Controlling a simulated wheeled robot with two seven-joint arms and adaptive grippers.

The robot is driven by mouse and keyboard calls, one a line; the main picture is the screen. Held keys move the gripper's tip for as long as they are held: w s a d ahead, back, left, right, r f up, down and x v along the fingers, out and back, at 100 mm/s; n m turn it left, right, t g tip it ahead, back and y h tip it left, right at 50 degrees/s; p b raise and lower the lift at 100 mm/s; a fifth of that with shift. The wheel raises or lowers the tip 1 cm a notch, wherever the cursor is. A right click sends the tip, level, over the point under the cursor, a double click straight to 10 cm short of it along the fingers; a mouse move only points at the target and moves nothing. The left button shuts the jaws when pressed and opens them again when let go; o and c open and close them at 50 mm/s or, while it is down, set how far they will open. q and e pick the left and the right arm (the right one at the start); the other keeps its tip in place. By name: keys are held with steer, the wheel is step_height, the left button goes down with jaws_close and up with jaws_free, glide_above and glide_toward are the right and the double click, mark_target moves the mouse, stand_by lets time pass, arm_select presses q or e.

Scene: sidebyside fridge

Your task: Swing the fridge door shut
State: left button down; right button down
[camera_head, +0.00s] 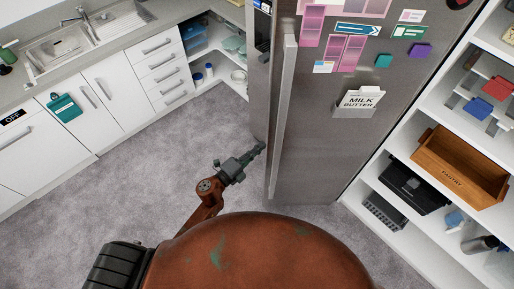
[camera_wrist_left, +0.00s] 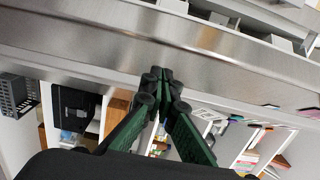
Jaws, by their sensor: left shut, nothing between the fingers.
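The grey steel fridge door (camera_head: 322,120) stands in the middle-right of the head view, with magnets and notes on its face. Its long vertical handle (camera_head: 284,110) runs along its left edge. I cannot tell how far the door is open. My left gripper (camera_head: 262,146) is shut and empty, low beside the door's left edge near the handle. In the left wrist view, the closed fingertips (camera_wrist_left: 160,76) point at a broad steel surface (camera_wrist_left: 110,38). I cannot tell whether they touch it. My right gripper is not in view.
A narrow grey panel with a dark display (camera_head: 263,30) stands left of the handle. White shelves with a wooden pantry crate (camera_head: 458,168) stand close on the right. White kitchen cabinets (camera_head: 115,90) line the left. The grey floor (camera_head: 130,180) between is clear.

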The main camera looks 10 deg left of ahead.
mark_target(270, 138)
arm_select(q)
steer(key=x, duration=0.6)
steer(key=shift+w+p, duration=0.2)
steer(key=shift+p, duration=0.15)
